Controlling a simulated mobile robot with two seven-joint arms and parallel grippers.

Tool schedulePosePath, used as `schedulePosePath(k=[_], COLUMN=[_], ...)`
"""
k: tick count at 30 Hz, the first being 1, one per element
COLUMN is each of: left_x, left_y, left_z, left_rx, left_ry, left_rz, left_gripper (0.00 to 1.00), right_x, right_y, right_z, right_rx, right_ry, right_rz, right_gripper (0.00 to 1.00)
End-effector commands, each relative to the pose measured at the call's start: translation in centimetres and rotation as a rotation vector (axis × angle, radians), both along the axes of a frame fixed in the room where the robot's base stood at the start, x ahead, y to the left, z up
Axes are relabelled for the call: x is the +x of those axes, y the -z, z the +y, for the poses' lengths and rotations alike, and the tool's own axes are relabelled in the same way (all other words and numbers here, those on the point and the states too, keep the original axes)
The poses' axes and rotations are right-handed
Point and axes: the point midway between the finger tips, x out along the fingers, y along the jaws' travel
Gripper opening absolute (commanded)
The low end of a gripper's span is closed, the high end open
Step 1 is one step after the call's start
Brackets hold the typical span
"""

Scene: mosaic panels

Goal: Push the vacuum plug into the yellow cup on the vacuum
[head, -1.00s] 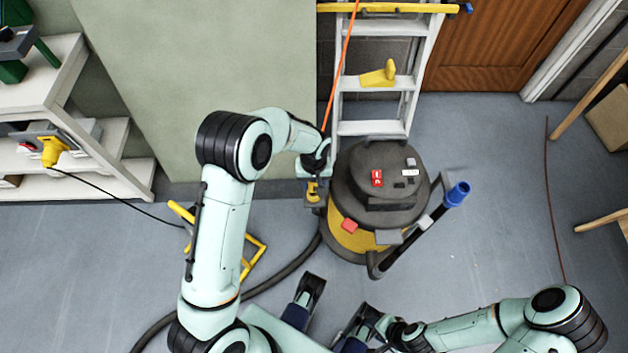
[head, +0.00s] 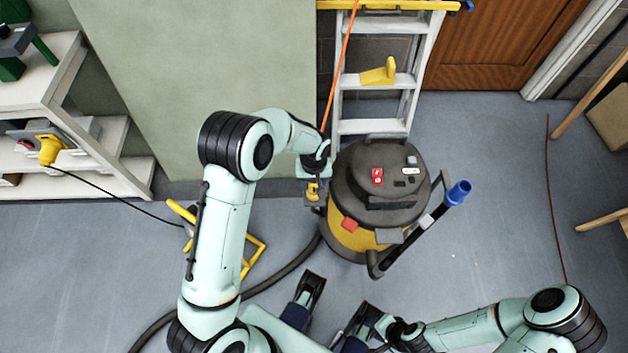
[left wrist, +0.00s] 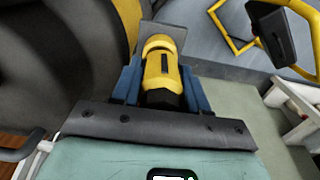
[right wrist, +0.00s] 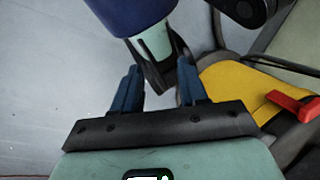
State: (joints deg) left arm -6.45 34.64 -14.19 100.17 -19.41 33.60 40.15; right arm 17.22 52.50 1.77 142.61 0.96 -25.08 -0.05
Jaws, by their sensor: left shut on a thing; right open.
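The vacuum (head: 382,185), with a dark lid and a yellow-and-grey drum, stands on the floor in the middle of the head view. My left gripper (head: 313,186) is at its left side, shut on the yellow-and-black plug (left wrist: 163,78). In the left wrist view the plug sits between the blue fingers, in line with a yellow ring, apparently the cup (left wrist: 158,43), in front of a grey plate. The plug's far end seems to meet the cup; how deep it sits is hidden. My right gripper (right wrist: 158,80) is open and empty, low in front of the vacuum.
A dark hose (head: 290,268) curves along the floor to the left. A wand with a blue end (head: 458,193) leans at the vacuum's right. A ladder (head: 372,127) stands behind, a yellow frame (head: 252,255) lies left, shelves (head: 100,170) are far left.

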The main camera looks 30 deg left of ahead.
Motion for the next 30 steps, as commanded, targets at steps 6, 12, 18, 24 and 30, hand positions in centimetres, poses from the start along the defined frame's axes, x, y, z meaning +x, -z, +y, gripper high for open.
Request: schedulePosePath(k=[6, 12, 18, 24, 30], left_x=[0.0, 0.0, 0.0, 0.0, 0.0], left_y=[0.6, 1.2, 1.8, 2.3, 2.5], left_z=[0.0, 0.0, 0.0, 0.0, 0.0], left_rx=[0.0, 0.0, 0.0, 0.0, 0.0], left_ry=[0.0, 0.0, 0.0, 0.0, 0.0], left_rz=[0.0, 0.0, 0.0, 0.0, 0.0], left_gripper=[0.0, 0.0, 0.0, 0.0, 0.0], right_x=[0.0, 0.0, 0.0, 0.0, 0.0], right_y=[0.4, 0.8, 1.2, 1.5, 1.6], right_z=[0.0, 0.0, -0.1, -0.2, -0.3], right_rx=[0.0, 0.0, -0.002, -0.005, -0.006], right_ry=[0.0, 0.0, 0.001, 0.003, 0.005], right_rz=[0.001, 0.002, 0.003, 0.003, 0.003], right_gripper=[0.43, 0.43, 0.43, 0.43, 0.43])
